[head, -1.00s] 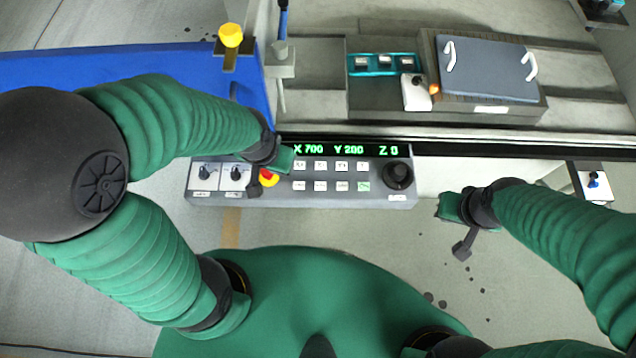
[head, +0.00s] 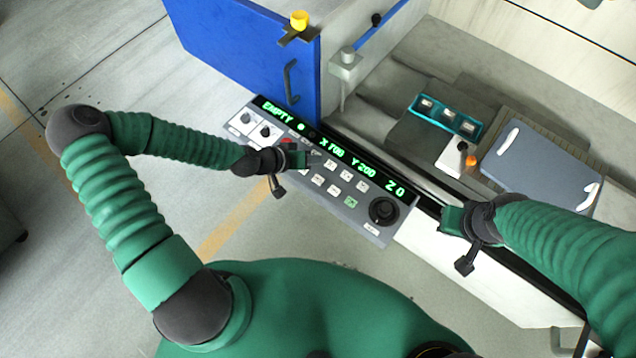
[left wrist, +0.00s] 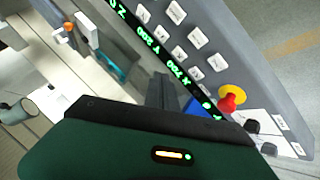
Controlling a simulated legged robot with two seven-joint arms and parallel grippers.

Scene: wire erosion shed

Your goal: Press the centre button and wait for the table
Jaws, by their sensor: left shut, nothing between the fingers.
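The control panel (head: 405,222) carries a green-lit display (head: 346,155) reading EMPTY, X 700, Y 200, Z 0. Below it are two rows of small white buttons (head: 333,190), one with a green mark (head: 350,201). I cannot read their labels or tell which is the centre button. My left gripper (head: 308,160) is shut and empty over the panel, beside the display and the left-hand buttons, hiding part of them. Contact cannot be told. In the left wrist view its dark fingers (left wrist: 165,92) lie across the display's edge. My right gripper (head: 447,220) is by the panel's right end; its jaws are unclear.
A red stop button (left wrist: 230,100) on a yellow base sits close to my left gripper. A black knob (head: 383,211) is at the panel's right end. Behind are a blue door (head: 255,60), a teal tray (head: 447,117) and a grey plate with white handles (head: 540,170).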

